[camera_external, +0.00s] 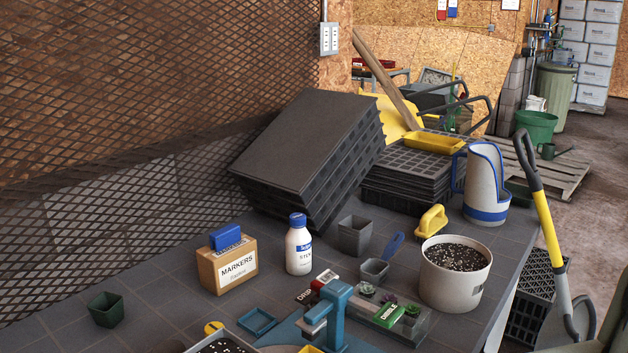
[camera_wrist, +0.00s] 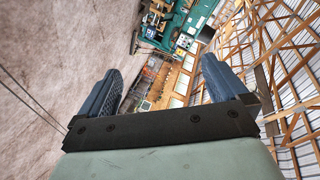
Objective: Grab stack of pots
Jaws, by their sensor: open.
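A dark grey square pot (camera_external: 354,238) stands upright on the grey bench, in front of the tilted seed trays; it may be several nested pots, but I cannot tell. A smaller grey square pot (camera_external: 374,271) stands just in front of it with a blue-handled tool beside or in it. A dark green square pot (camera_external: 105,309) stands alone at the bench's left. My gripper (camera_wrist: 162,76) shows in the wrist view, its two dark blue fingers wide apart with nothing between them. The wrist view shows no pots. I cannot make out my gripper in the external view.
Stacked black trays (camera_external: 310,145) lean behind the pots. A white bottle (camera_external: 299,247), a markers box (camera_external: 228,265), a soil-filled white pot (camera_external: 455,285), a yellow-handled brush (camera_external: 431,222) and a jug (camera_external: 486,185) surround them. A teal tool (camera_external: 335,315) stands in front. The bench's left is fairly clear.

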